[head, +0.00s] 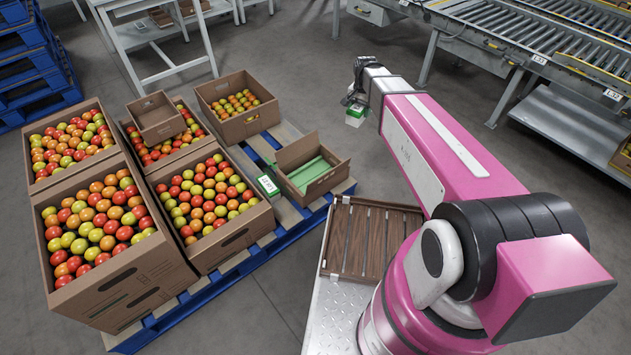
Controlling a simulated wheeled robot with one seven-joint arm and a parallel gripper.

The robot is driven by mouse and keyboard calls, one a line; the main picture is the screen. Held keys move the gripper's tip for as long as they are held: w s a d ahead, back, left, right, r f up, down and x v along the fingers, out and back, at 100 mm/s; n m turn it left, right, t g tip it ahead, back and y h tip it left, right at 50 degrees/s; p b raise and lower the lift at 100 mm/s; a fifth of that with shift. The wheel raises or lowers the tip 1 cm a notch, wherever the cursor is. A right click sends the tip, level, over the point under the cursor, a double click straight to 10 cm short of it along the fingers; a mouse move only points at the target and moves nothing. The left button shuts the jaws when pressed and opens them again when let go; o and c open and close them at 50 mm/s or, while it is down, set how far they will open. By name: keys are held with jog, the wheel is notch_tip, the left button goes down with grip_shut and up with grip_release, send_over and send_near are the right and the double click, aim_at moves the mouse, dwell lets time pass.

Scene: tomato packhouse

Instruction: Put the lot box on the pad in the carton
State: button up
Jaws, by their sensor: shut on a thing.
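A small white box with a green top (355,118), which looks like the lot box, hangs from my gripper (355,102). My gripper is shut on it and points down, to the right of and beyond the open carton, with the box clear of the carton. The fingers are small and partly hidden by the wrist. The brown carton (326,184) stands open on the near right of the blue pallet. A green pad (308,173) lies inside it, and its back flap stands up.
A similar green and white labelled box (268,186) sits left of the carton. Tomato cartons (238,245) fill the left of the blue pallet (258,262), with a small empty carton (158,122) on top. A slatted wooden deck (358,240) lies in front. Roller conveyors (530,50) stand behind right.

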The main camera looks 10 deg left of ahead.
jog(key=s+a+f+m, duration=0.2)
jog(key=a+f, duration=0.7)
jog(key=f, duration=0.5)
jog(key=m, duration=0.2)
send_over(316, 176)
jog(key=s, duration=0.3)
notch_tip(316, 176, down, 12)
jog(key=f, duration=0.9)
jog(key=shift+s+d+f, duration=0.1)
jog(key=shift+d+f, duration=0.15)
jog(key=shift+d, duration=0.15)
jog(key=shift+f, duration=0.15)
jog(key=o, duration=1)
jog(key=shift+o, duration=0.2)
